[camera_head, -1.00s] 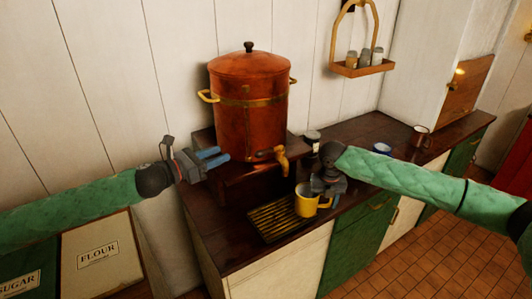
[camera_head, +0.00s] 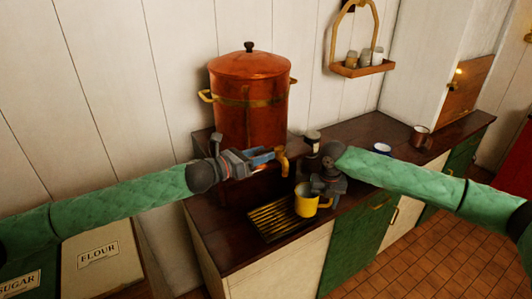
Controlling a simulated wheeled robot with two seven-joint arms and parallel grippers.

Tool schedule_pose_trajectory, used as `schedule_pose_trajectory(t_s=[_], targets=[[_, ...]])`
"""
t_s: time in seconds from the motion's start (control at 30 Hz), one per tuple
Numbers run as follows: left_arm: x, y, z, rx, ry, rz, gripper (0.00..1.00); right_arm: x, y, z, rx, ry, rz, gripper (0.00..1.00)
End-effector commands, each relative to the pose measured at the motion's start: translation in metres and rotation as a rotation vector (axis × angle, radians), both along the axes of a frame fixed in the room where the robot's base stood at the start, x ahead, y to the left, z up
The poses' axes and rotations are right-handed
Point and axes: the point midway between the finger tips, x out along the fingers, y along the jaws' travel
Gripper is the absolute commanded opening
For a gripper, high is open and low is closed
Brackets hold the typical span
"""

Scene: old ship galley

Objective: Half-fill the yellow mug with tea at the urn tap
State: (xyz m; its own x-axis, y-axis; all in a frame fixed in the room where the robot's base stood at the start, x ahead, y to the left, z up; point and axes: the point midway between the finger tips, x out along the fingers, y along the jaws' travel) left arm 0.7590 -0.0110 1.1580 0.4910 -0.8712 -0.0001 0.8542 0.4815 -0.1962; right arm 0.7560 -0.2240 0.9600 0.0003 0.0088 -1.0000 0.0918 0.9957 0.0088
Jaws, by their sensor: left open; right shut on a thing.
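The copper urn (camera_head: 250,103) stands on a dark wooden stand at the back of the counter. Its brass tap (camera_head: 282,163) points down at the front. My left gripper (camera_head: 268,158) is open, its blue fingers just left of the tap; I cannot tell whether they touch it. The yellow mug (camera_head: 306,201) is upright at the right end of the slatted drip tray (camera_head: 277,219), below and a little right of the tap. My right gripper (camera_head: 322,190) is shut on the mug from the right. The inside of the mug is too small to read.
A dark jar (camera_head: 312,142) stands right of the urn. A blue-rimmed mug (camera_head: 382,149) and a brown mug (camera_head: 420,135) are further right on the counter. A wall rack (camera_head: 363,68) holds several jars. Flour (camera_head: 97,262) and sugar (camera_head: 22,283) bins stand at lower left.

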Motion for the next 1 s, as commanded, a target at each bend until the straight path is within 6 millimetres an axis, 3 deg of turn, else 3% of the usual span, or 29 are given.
schedule_pose_trajectory(t_s=[0.2, 0.53, 0.57, 0.77, 1.0], targets=[[0.008, -0.015, 0.000, 0.000, 0.000, 0.000, 0.42, 0.000, 0.000, 0.000, 0.000, 0.000, 0.000, 0.16], [0.009, -0.017, 0.000, 0.001, 0.000, 0.000, 0.42, 0.000, 0.000, 0.000, 0.000, 0.000, 0.000, 0.16], [0.009, -0.017, 0.000, 0.001, 0.000, 0.000, 0.40, 0.000, 0.000, 0.000, 0.000, -0.001, 0.000, 0.16], [0.009, -0.017, 0.000, 0.001, 0.000, 0.000, 0.00, 0.000, 0.000, 0.000, 0.000, 0.000, 0.000, 0.16], [0.009, -0.017, 0.000, 0.001, 0.000, 0.005, 0.00, 0.000, 0.000, 0.000, 0.000, 0.000, 0.000, 0.16]])
